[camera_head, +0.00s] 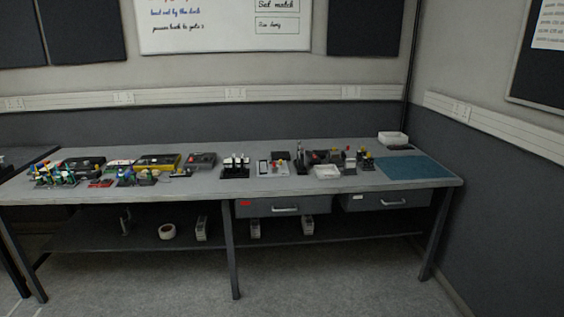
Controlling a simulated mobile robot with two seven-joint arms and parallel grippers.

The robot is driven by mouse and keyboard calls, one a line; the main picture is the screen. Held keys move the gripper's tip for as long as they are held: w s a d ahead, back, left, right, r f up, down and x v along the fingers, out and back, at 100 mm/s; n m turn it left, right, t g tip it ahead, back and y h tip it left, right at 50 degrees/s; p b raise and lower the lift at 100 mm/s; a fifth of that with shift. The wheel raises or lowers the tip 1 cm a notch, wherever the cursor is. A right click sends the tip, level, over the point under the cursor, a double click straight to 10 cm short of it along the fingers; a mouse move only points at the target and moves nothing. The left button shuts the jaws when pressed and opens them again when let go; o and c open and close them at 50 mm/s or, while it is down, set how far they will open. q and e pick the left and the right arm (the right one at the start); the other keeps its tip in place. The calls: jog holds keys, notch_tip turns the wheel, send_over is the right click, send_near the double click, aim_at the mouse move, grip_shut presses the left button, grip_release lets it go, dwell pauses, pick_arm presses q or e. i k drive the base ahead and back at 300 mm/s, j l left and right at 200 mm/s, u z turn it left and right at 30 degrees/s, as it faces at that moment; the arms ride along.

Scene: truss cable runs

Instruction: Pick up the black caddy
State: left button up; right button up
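A small black holder (235,173) with several white-topped items upright in it stands near the front edge of the long grey workbench (210,186), around the middle. It looks like the black caddy, but it is too small in the head view to be sure. Other dark holders stand on the bench, such as one with colourful items (56,180) at the far left. Neither of my grippers is in view.
The bench also carries a yellow-and-black case (158,162), a white tray (326,172), a white box (392,138) and a blue mat (415,168). Two closed drawers (283,206) hang under its right half. A roll (167,232) lies on the lower shelf. The floor in front is clear.

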aim_at(301, 163)
jog(key=i+u, duration=0.25)
jog(key=i, duration=0.15)
jog(key=i+l+u, duration=0.2)
jog(key=i, duration=0.15)
jog(key=i+l+u, duration=0.7)
jog(key=i+l, duration=0.25)
jog(key=i+l+u, duration=0.1)
jog(key=l+u, duration=0.2)
jog(key=l, duration=0.65)
jog(key=l+u, duration=0.3)
jog(key=l, duration=0.65)
